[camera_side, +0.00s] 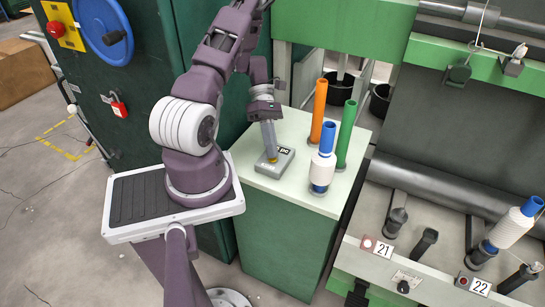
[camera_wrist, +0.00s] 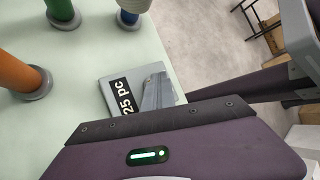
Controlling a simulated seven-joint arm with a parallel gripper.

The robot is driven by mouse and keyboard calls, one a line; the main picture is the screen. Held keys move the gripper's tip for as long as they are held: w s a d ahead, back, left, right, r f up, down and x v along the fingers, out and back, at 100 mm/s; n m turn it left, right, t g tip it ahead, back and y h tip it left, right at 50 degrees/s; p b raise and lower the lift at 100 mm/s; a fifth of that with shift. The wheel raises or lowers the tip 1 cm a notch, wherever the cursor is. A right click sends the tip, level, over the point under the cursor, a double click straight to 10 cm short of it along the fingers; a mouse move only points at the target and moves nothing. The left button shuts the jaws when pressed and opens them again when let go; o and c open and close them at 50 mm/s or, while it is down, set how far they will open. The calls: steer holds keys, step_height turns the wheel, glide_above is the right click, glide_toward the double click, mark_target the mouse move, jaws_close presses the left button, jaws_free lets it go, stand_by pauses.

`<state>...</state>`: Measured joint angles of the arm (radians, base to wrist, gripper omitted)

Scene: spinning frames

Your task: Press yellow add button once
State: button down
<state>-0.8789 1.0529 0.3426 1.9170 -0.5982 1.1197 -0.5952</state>
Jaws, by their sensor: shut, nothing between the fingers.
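A grey box (camera_side: 286,158) with a black label ending in "pc" lies on the pale green cabinet top. In the wrist view the same box (camera_wrist: 118,97) reads "25 pc". My gripper (camera_side: 271,155) points down over the box, its fingers together and empty, with the tips at or just above its top face. I cannot tell whether they touch it. The grey fingers (camera_wrist: 158,97) cover part of the box in the wrist view. I cannot make out a yellow button on the box; the fingers may hide it.
An orange tube (camera_side: 318,110), a green tube (camera_side: 346,134) and a blue tube with white yarn (camera_side: 322,168) stand upright right of the box. A green machine with numbered spindle places (camera_side: 420,275) is further right.

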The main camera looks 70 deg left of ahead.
steer(key=shift+r, duration=0.8)
steer(key=shift+r, duration=2.5)
steer(key=w+d+r+m+y, duration=0.3)
steer(key=d+r+m+y, duration=0.2)
steer(key=d+r+m, duration=0.85)
steer(key=s+d+r+m+t+y, duration=0.4)
steer(key=s+d+r+m+t, duration=0.2)
steer(key=m, duration=0.7)
step_height(320, 180, up, 3)
steer(key=shift+s+d+f, duration=0.15)
steer(key=shift+s+d, duration=1.05)
steer(key=shift+s, duration=0.05)
